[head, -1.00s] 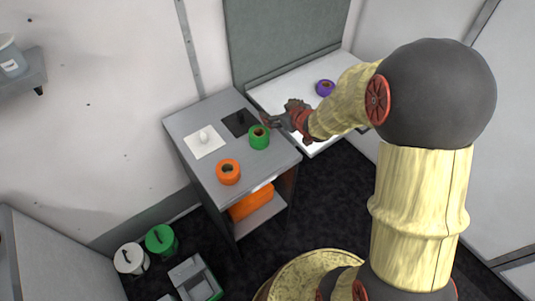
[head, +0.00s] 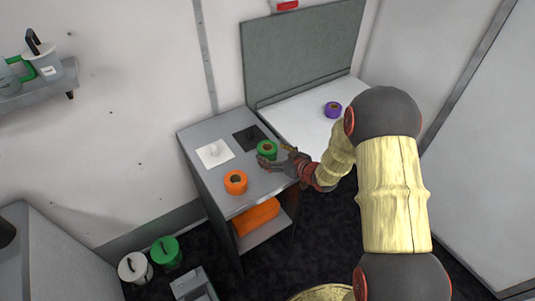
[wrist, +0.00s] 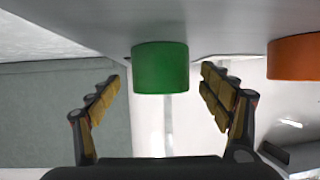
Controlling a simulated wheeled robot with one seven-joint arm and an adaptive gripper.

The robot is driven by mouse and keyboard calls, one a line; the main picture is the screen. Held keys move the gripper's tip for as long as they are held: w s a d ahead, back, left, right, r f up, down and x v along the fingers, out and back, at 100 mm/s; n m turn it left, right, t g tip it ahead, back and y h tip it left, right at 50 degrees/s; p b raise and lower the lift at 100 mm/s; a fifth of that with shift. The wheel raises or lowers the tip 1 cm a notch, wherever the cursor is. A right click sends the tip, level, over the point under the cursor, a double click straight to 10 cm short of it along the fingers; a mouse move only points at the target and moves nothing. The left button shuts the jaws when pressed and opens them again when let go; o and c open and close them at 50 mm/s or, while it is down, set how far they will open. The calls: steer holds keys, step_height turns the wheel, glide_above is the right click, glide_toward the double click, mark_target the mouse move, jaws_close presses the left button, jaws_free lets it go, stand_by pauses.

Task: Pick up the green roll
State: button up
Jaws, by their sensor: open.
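The green roll (head: 267,149) stands upright on the grey cabinet top, near its right edge and in front of the black square. In the wrist view the green roll (wrist: 160,68) appears between the two open fingers, ahead of them, with a gap on each side. My gripper (head: 274,157) is open and empty, close beside the roll on its near right side. The wrist view shows the gripper (wrist: 162,98) with its fingers spread wider than the roll. I cannot tell whether any finger touches it.
An orange roll (head: 236,182) stands nearby on the same grey cabinet (head: 190,135). A white square with a knob (head: 214,152) and a black square (head: 249,138) lie behind. A purple roll (head: 333,110) stands on the white table (head: 290,125) at the right.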

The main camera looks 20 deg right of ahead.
mark_target(268, 149)
steer(key=x, duration=0.3)
steer(key=shift+w+a+f+b, duration=0.2)
steer(key=shift+w+b, duration=0.05)
steer(key=shift+b, duration=0.15)
steer(key=c, duration=0.3)
steer(key=c, duration=1)
